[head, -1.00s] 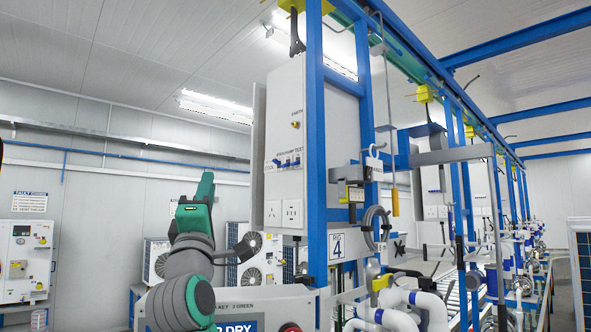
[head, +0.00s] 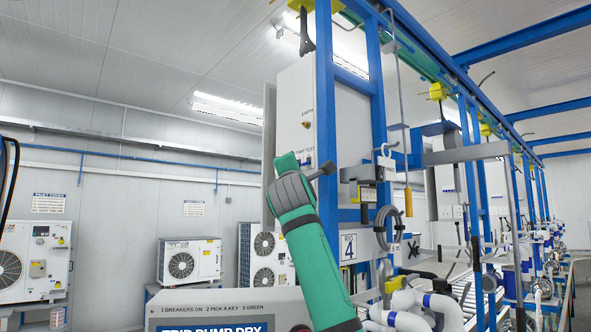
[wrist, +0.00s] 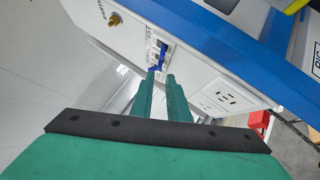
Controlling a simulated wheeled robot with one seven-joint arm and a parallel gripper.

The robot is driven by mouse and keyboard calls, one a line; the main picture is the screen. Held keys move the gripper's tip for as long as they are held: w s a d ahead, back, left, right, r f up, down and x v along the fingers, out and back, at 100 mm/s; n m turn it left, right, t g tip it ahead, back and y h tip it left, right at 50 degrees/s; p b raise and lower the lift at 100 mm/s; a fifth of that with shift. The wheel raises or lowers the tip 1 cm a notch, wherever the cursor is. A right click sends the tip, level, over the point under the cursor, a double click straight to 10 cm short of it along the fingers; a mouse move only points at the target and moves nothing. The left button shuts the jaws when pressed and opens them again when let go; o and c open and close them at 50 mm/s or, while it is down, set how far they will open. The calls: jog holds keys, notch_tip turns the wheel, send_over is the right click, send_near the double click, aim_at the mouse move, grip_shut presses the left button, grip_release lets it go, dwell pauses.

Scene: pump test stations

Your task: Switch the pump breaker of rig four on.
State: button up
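The rig four panel (head: 293,100) is a tall white box on a blue frame, above a "RIG 4" sign (head: 348,248). Its breaker row shows in the wrist view as a white strip with blue levers (wrist: 162,50). The lower levers are close together and partly behind my fingertips, so I cannot tell their positions. My gripper (wrist: 161,76) points at the row with its two green fingers side by side and a narrow empty gap between them. Its tips are at the row's lower end; contact is unclear. In the head view my arm hides most of the breakers.
A brass terminal (wrist: 114,20) sticks out of the panel near the breakers. Sockets (wrist: 226,99) sit on the panel on the other side of my fingers. A blue frame post (head: 325,120) stands beside the panel. White pipes (head: 425,305) lie low at the right.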

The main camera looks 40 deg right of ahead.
jog(key=x, duration=0.6)
jog(key=shift+w, duration=0.35)
jog(key=shift+w+d+r, duration=0.1)
jog(key=shift+d, duration=0.1)
grip_shut()
jog(key=shift+r, duration=0.1)
jog(key=shift+a+r+m+g, duration=0.2)
jog(key=shift+m+g, duration=0.3)
jog(key=shift+m, duration=0.2)
